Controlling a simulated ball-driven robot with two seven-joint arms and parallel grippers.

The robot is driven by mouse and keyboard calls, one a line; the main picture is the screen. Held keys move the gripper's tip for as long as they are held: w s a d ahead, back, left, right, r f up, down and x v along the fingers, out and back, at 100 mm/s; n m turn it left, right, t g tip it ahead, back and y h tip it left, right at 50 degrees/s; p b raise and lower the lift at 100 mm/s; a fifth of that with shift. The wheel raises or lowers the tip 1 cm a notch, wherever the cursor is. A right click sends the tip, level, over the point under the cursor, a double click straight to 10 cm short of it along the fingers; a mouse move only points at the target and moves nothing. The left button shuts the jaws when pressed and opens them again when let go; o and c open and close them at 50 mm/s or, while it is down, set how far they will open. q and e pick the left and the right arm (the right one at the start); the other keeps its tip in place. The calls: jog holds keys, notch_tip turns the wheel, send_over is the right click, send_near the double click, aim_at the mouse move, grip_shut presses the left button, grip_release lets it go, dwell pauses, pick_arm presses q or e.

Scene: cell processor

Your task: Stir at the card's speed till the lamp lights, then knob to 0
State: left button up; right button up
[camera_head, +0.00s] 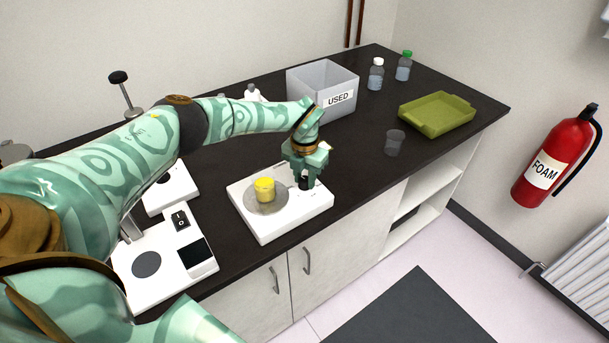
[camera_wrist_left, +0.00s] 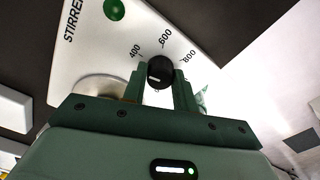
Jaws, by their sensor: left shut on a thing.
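The white stirrer (camera_head: 262,229) stands near the front edge of the bench. A small vessel with yellow contents (camera_head: 264,187) sits on its round grey plate. My left gripper (camera_head: 304,183) reaches down over the stirrer's right end. In the left wrist view its fingers are shut on the black knob (camera_wrist_left: 160,71), with 400, 600 and 800 printed around it. I cannot clearly read the knob's pointer. A round green lamp (camera_wrist_left: 114,9) shows beside the word STIRRER; I cannot tell for sure whether it is lit. No card is readable. My right gripper is not in view.
A grey bin marked USED (camera_head: 322,96) stands behind the stirrer. A clear cup (camera_head: 395,143), a green tray (camera_head: 437,113) and two bottles (camera_head: 376,74) are to the right. A white device with a dark display (camera_head: 195,253) stands at the left front.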

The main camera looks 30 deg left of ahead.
pick_arm(q)
jog(key=m, duration=0.3)
jog(key=shift+r+m, duration=0.1)
jog(key=shift+m, duration=0.3)
jog(key=m, duration=0.3)
jog(key=shift+m, duration=0.3)
jog(key=m, duration=0.3)
jog(key=shift+m, duration=0.3)
jog(key=m, duration=0.3)
jog(key=shift+m, duration=0.3)
jog(key=m+b, duration=0.1)
jog(key=m, duration=1)
jog(key=shift+a+m+b, duration=0.1)
jog(key=shift+m+b, duration=0.3)
jog(key=shift+w, duration=0.1)
jog(key=o, duration=1)
jog(key=shift+c, duration=0.2)
